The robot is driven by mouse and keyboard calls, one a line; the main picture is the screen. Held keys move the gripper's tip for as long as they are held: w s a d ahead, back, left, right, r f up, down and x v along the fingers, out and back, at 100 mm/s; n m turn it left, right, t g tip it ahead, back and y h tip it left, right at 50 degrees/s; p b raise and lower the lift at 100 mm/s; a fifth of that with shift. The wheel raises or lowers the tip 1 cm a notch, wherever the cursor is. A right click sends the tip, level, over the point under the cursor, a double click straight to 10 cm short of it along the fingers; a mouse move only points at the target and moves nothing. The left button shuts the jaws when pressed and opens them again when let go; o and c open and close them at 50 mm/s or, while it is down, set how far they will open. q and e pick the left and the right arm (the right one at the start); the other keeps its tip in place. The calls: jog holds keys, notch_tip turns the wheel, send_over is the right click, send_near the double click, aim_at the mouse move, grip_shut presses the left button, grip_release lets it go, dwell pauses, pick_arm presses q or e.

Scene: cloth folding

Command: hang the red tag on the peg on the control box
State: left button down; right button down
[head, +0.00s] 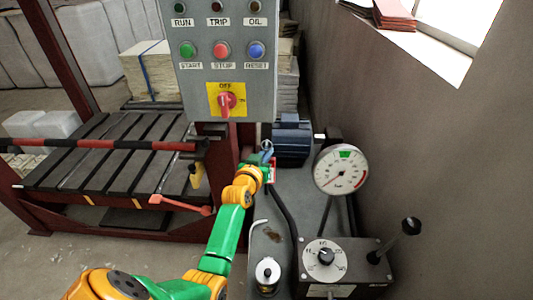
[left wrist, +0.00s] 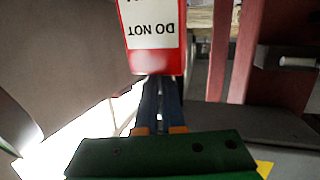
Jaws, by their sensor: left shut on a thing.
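The grey control box (head: 258,105) stands at the top middle of the head view, with lamps, push buttons and a red rotary switch. I cannot make out its peg. My left gripper (head: 267,155) is just below the box's lower right corner. In the left wrist view, the left gripper (left wrist: 158,88) is shut on the red tag (left wrist: 151,64), holding it by one edge. The tag has a white label whose words "DO NOT" appear upside down. In the head view only a small red-and-white part of the tag (head: 272,173) shows beside the gripper. My right gripper is not in view.
A blue motor (head: 292,142) is close to the right of the left gripper. A round gauge (head: 341,170) and a dial box with a black-knobbed lever (head: 345,268) stand further right. A slatted table (head: 100,160) and red-black bar are left.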

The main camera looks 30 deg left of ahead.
pick_arm(q)
jog(key=c, duration=0.9)
grip_release()
jog(key=shift+c, duration=0.2)
